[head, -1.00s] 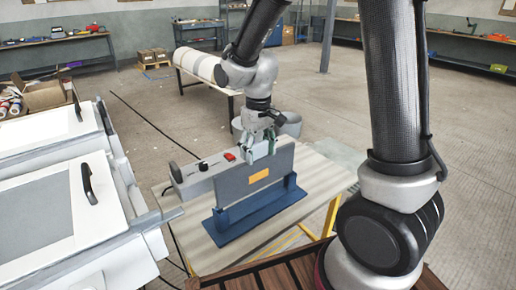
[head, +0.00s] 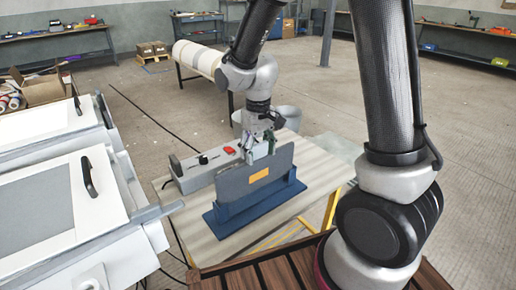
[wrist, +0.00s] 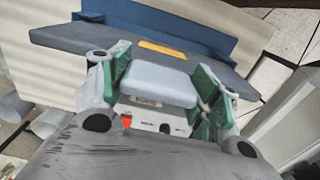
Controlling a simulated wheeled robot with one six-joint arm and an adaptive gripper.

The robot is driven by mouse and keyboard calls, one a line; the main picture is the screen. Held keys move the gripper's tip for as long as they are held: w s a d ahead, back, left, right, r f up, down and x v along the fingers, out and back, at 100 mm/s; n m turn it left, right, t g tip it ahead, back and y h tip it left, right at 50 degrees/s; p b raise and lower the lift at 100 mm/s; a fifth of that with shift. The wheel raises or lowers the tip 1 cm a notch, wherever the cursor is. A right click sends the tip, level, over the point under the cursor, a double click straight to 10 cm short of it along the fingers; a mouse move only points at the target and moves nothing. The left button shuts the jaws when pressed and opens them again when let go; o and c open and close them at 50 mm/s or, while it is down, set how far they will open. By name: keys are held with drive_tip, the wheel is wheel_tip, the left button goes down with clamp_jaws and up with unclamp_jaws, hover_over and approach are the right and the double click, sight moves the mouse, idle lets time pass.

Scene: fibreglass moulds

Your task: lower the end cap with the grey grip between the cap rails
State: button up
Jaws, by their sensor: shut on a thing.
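The end cap (head: 240,186) is a dark grey upright plate with an orange label. My gripper (head: 258,148) is above it, on its far side in the head view. In the wrist view my gripper (wrist: 160,88) is shut on the pale grey grip (wrist: 158,80), one green-edged finger on each side. The blue stand with the cap rails (head: 240,222) stands on the table around the plate's foot. It also shows beyond the plate in the wrist view (wrist: 195,35). The plate hides much of the rails; I cannot tell how deep its lower edge sits.
A grey control box (head: 196,174) with a red switch lies on the table (head: 310,160) just behind the plate. White mould units (head: 100,220) with black handles stand at the left. A roll on a stand (head: 197,57) is farther back. Open floor lies beyond the table.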

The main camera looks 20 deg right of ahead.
drive_tip(key=shift+f, duration=2.3)
drive_tip(key=o, duration=1.8)
wheel_tip(320, 180, up, 12)
drive_tip(key=shift+f, duration=0.1)
